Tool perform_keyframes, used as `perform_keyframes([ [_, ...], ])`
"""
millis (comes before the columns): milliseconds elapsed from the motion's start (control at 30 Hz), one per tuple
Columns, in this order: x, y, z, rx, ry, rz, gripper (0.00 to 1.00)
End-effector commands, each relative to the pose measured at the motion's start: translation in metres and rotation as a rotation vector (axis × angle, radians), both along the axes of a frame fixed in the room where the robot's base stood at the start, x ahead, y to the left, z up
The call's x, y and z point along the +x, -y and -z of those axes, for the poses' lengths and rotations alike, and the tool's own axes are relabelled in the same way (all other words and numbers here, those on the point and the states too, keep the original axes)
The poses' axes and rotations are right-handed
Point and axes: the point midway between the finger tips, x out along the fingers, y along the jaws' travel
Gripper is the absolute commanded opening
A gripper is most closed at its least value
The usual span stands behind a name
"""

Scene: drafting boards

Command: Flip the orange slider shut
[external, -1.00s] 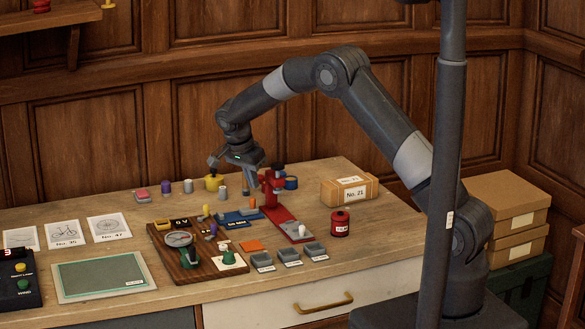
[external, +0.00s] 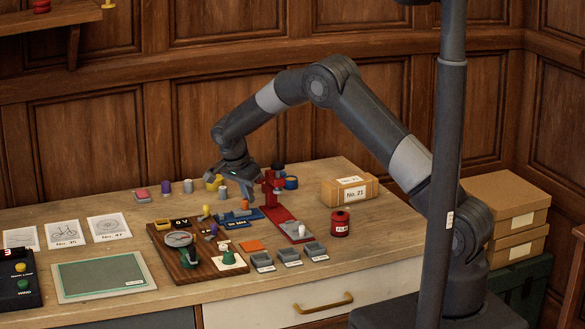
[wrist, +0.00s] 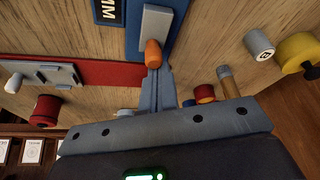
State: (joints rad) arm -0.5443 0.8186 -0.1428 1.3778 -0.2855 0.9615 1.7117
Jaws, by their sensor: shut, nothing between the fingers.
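The orange slider (wrist: 153,52) is a small rounded knob at one end of a grey plate (wrist: 156,25) on a blue board (wrist: 133,42) with a dark label. In the external view the orange knob (external: 244,204) shows small on the blue board (external: 233,222). My gripper (external: 244,197) is shut and empty, low over that board. In the wrist view my fingers (wrist: 156,75) are together, with their tips right by the orange knob. I cannot tell whether they touch it.
A red stand (external: 271,190) rises just right of my gripper. Yellow (external: 213,183) and grey (external: 189,186) small pieces stand behind. A wooden board with a round dial (external: 179,239) lies at the left front. A cardboard box (external: 349,190) sits at the right.

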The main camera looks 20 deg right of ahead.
Motion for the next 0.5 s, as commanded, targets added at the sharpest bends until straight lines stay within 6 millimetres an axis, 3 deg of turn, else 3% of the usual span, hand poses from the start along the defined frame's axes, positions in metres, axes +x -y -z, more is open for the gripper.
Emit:
perform_keyframes([
  [133, -0.001, -0.026, 0.001, 0.000, -0.001, -0.003, 0.00],
  [500, -0.001, -0.031, 0.000, 0.004, -0.001, -0.003, 0.00],
])
